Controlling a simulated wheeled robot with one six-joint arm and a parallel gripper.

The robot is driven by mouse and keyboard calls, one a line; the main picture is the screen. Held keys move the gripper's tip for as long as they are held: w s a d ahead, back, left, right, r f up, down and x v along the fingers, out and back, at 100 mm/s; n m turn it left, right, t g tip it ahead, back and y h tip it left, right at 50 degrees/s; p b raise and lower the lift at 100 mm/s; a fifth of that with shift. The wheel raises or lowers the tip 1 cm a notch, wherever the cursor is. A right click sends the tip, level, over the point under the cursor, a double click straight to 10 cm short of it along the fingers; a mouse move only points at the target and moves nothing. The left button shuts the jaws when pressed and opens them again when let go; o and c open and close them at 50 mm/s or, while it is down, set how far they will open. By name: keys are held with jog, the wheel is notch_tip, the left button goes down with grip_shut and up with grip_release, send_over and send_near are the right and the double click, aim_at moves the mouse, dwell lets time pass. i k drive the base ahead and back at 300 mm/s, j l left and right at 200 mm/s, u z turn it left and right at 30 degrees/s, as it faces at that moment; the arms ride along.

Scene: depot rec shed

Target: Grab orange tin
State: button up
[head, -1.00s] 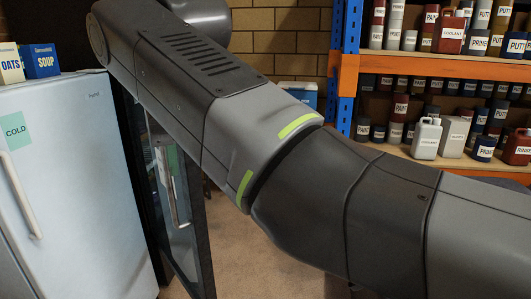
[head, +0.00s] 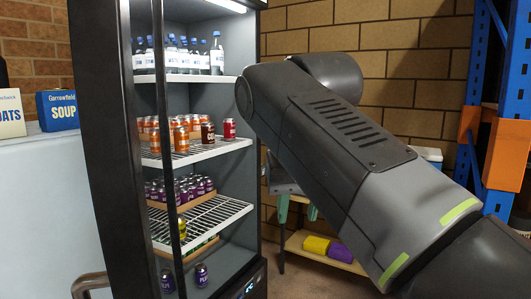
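Several orange tins (head: 181,138) stand on the second shelf of a tall black drinks fridge (head: 100,140) in the head view. They are grouped at the left and middle of that shelf, partly behind a dark upright bar (head: 164,150). A dark brownish tin (head: 208,132) and a red tin (head: 229,129) stand to their right. My arm crosses the right half of the view, to the right of the fridge. My gripper is out of view, so its state and its distance from the tins do not show.
Water bottles (head: 217,54) stand on the shelf above. Purple tins (head: 200,184) and yellow tins (head: 182,229) are on lower shelves. A white fridge (head: 50,190) adjoins at left, bearing a blue soup box (head: 58,110). Blue-and-orange racking (head: 505,155) stands at right.

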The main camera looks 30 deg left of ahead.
aim_at(181, 134)
jog(key=i+j+u, duration=0.2)
jog(key=i+u, duration=0.75)
jog(key=i, duration=0.3)
jog(key=i+l+u, duration=0.3)
jog(key=i+u, duration=0.5)
jog(key=i, duration=0.75)
